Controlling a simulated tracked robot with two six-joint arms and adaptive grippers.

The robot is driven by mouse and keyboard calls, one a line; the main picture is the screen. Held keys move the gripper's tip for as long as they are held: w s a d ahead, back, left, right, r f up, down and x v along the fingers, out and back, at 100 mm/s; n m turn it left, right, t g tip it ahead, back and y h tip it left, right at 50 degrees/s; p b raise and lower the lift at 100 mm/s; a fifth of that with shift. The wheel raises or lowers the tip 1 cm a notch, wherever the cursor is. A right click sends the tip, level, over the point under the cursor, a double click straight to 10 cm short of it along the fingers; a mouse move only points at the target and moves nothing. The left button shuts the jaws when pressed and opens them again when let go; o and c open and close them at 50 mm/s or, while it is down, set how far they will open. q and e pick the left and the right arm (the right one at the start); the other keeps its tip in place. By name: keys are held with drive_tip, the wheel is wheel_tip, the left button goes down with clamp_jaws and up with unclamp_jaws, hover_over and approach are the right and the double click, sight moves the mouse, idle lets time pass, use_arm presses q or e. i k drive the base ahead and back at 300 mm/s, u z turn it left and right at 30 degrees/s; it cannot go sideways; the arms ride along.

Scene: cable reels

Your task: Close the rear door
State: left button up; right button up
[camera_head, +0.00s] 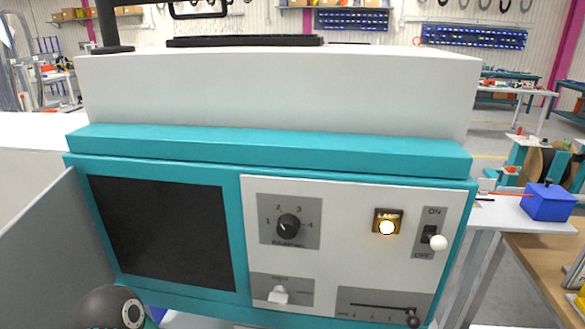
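A teal and white machine (270,146) fills the middle of the camera_head view. At its left edge a flat grey panel (45,255) stands out at an angle towards me, like a door swung open; I cannot tell for sure that it is the rear door. Beside it on the machine's face is a dark rectangular area (165,232). A dark rounded part of my arm shows at the bottom left, in front of the machine. Neither gripper is in view.
The white control panel (350,200) has a rotary knob (288,226), a bright lamp (386,227), an ON/OFF switch (430,236) and a slider (412,318). A blue box (549,201) stands on a table at the right. Workbenches and tool racks line the back.

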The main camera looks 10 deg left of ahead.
sight(53, 254)
drive_tip(key=u, duration=1.8)
drive_tip(key=i, duration=0.1)
drive_tip(key=z, duration=2.95)
drive_tip(key=k, duration=0.95)
drive_tip(key=u, duration=3.9)
drive_tip(key=k, duration=0.1)
drive_tip(key=z, duration=2)
drive_tip(key=i, duration=0.5)
drive_tip(key=z, duration=0.1)
